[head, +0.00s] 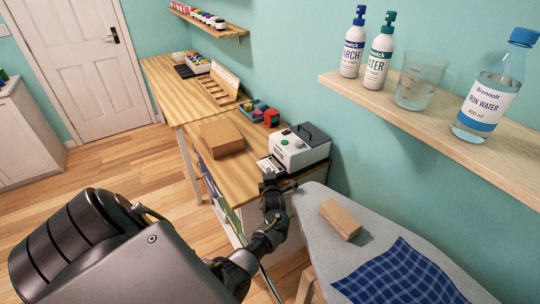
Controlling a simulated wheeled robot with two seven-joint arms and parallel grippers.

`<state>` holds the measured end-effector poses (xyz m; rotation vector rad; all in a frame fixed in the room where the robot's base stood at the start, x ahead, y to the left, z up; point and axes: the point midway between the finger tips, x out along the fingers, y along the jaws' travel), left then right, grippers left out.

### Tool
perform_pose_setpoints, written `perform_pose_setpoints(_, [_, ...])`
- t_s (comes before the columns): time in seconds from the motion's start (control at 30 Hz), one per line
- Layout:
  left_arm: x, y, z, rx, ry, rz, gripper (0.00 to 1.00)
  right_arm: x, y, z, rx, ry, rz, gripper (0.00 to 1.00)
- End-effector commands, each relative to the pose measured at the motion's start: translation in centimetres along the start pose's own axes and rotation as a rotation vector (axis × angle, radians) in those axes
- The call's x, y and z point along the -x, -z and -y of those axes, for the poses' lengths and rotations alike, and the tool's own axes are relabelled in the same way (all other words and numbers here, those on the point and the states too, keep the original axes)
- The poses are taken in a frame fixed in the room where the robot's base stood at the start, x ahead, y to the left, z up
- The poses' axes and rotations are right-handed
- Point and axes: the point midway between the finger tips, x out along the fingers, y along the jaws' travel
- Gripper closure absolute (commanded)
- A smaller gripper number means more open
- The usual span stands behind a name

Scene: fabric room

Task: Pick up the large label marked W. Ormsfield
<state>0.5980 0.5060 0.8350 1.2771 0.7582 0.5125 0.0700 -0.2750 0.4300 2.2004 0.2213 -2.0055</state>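A white and grey label printer (298,149) with a green button stands on the wooden table against the wall. A pale label-like piece (268,164) shows at its front left side. Any writing on it is too small to read, so I cannot tell whether it is the W. Ormsfield label. My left gripper (269,180) is right by this piece, at the front of the printer. Its fingers are small and dark, and I cannot tell whether they are open, shut or touching the piece. My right gripper is not in view.
A cardboard box (222,138) and a coloured organiser (258,114) are on the table (190,106). An ironing board (310,208) at the right carries a wooden block (341,219) and blue checked cloth (398,275). A wall shelf (440,124) with bottles overhangs the right.

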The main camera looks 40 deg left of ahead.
Motion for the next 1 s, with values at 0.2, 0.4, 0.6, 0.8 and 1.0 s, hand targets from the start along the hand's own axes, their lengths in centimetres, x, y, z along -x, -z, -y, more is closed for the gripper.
perform_pose_setpoints(0.2, [0.0,0.0,0.0,0.000,0.001,0.000,1.00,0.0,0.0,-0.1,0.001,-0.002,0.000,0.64])
perform_pose_setpoints(0.4, [0.1,0.0,0.1,-0.001,0.003,0.000,1.00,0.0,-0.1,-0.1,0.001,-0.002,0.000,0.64])
perform_pose_setpoints(0.6, [0.1,0.0,0.2,-0.002,0.005,0.000,1.00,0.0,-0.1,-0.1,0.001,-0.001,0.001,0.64])
perform_pose_setpoints(0.8, [0.1,0.0,0.1,-0.002,0.006,0.000,1.00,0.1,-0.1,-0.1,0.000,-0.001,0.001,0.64])
perform_pose_setpoints(1.0, [0.5,-0.2,-1.4,0.000,0.007,-0.001,1.00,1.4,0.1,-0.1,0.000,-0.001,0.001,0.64])
